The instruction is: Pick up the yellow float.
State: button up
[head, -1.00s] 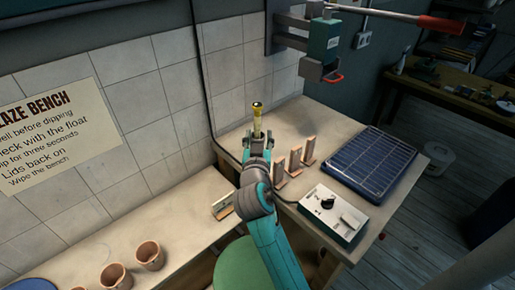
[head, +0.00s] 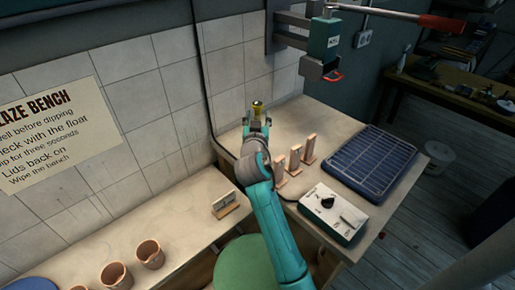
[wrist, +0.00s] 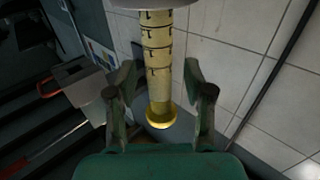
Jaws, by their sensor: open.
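The yellow float (wrist: 158,60) is a slim cylinder with dark graduation marks and a yellow flange at one end. In the wrist view it stands between the two fingers of my gripper (wrist: 160,72), with visible gaps on both sides. The fingers are open and do not appear to touch it. A grey round piece shows at its far end, at the top of the wrist view. In the head view only the top of the float (head: 258,107) shows above my gripper (head: 257,119); the rest is hidden behind it.
Small upright tiles (head: 295,160), a control box (head: 327,213) and a blue rack (head: 375,165) stand right of my arm. A wall-mounted press (head: 322,50) overhangs the bench. Clay cups (head: 149,254) are at lower left. The tiled wall (head: 165,75) is close behind.

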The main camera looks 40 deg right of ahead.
grip_shut()
jog(key=shift+r, duration=0.15)
